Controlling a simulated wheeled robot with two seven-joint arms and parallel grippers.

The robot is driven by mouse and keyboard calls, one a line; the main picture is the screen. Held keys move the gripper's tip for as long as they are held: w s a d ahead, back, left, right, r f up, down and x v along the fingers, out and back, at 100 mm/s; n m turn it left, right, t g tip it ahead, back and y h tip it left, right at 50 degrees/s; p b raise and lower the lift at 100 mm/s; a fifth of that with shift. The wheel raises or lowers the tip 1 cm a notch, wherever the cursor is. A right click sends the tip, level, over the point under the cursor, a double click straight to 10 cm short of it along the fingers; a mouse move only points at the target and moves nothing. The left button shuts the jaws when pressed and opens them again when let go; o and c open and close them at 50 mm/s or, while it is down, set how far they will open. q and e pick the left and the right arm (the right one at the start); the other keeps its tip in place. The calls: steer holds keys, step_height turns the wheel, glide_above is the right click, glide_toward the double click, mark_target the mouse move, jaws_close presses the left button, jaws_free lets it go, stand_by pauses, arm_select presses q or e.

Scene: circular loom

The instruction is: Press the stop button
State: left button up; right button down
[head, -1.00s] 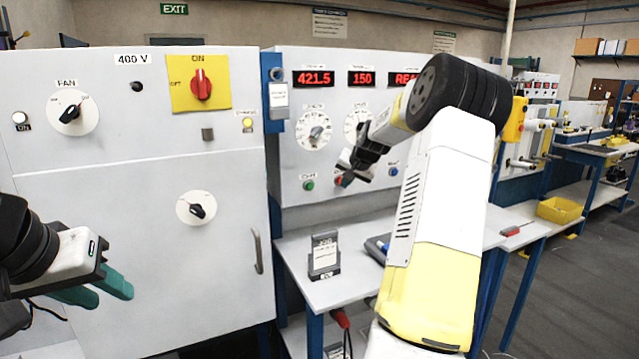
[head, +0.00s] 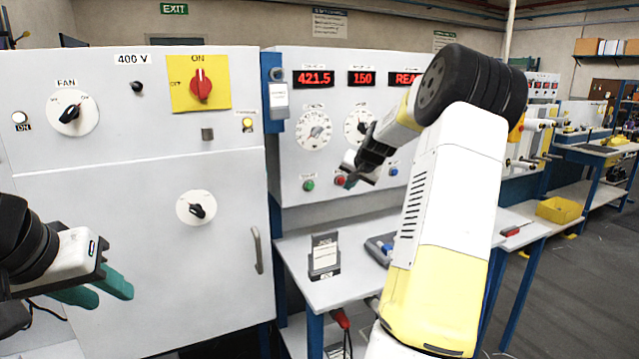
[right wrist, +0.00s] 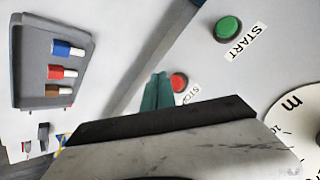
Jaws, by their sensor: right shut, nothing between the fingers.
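The red stop button (head: 340,181) is on the grey control panel (head: 290,150), right of the green start button (head: 308,186). In the right wrist view the stop button (right wrist: 179,82) shows beside my fingertips, its STOP label partly hidden by my gripper. My right gripper (head: 351,182) is shut and empty, just right of the stop button in the head view. Its teal fingers (right wrist: 157,88) lie together in the wrist view. I cannot tell how large the gap to the panel is. My left gripper (head: 108,293) is open and empty before the cabinet at left.
A blue button (head: 393,172) and dials (head: 314,131) are on the same panel. Red displays (head: 313,78) above are lit. A bench (head: 340,290) below carries a card holder (head: 324,256) and a grey tray (head: 375,250). The 400 V cabinet (head: 130,230) stands left.

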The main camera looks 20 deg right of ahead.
steer(key=shift+s+d, duration=0.15)
steer(key=shift+s, duration=2.1)
